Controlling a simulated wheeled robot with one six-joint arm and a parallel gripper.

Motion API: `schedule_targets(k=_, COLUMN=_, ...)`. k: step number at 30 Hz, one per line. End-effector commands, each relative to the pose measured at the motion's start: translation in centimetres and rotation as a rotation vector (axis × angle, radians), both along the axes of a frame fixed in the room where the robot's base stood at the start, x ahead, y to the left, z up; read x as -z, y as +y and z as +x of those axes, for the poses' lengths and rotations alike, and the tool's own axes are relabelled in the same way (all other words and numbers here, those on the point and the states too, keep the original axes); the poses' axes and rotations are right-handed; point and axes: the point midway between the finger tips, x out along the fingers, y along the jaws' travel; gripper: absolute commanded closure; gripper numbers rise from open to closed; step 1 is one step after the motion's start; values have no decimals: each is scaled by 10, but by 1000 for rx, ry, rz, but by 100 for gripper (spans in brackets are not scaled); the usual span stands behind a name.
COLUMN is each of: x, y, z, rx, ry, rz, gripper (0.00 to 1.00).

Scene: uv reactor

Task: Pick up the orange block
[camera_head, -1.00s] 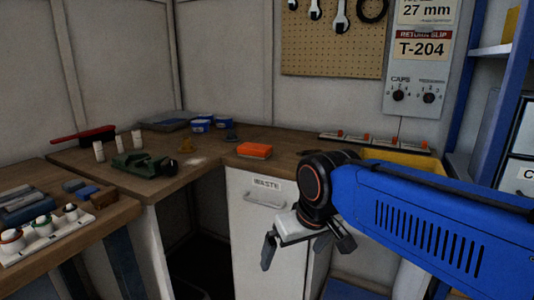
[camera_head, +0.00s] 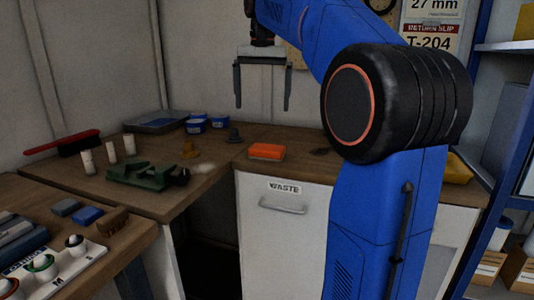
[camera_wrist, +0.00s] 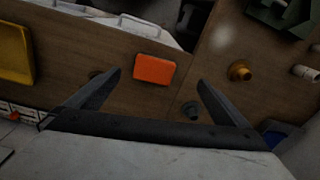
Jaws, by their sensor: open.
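The orange block (camera_head: 267,151) lies flat on the wooden counter near its front edge, above the white cabinet marked WASTE. My gripper (camera_head: 262,104) is open and empty, raised above and behind the block, with its fingers pointing down. In the wrist view the orange block (camera_wrist: 155,70) shows whole, beyond and between the two spread fingertips of my gripper (camera_wrist: 158,78). Nothing touches the block.
A dark grey knob-like piece (camera_head: 234,135) and a brass one (camera_head: 189,150) stand left of the block. A green vise (camera_head: 148,174) and blue tins (camera_head: 196,125) are farther left. A yellow bin (camera_wrist: 15,54) shows in the wrist view.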

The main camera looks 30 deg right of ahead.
Motion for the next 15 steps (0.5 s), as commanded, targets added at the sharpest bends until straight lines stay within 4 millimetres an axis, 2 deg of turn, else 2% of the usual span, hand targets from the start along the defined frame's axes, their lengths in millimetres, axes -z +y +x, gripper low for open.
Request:
schedule_targets(k=1, x=-6, y=-8, z=11, rx=26, ry=11, rz=4, gripper=0)
schedule_targets(k=3, x=-13, y=-16, z=19, rx=58, ry=26, rz=8, gripper=0)
schedule_targets(k=9, x=-24, y=-30, z=32, rx=113, ry=51, rz=16, gripper=0)
schedule_targets(k=12, x=-22, y=-32, z=33, rx=122, ry=55, rz=18, gripper=0)
schedule_targets(k=15, x=-11, y=-32, z=33, rx=123, ry=57, rz=18, gripper=0)
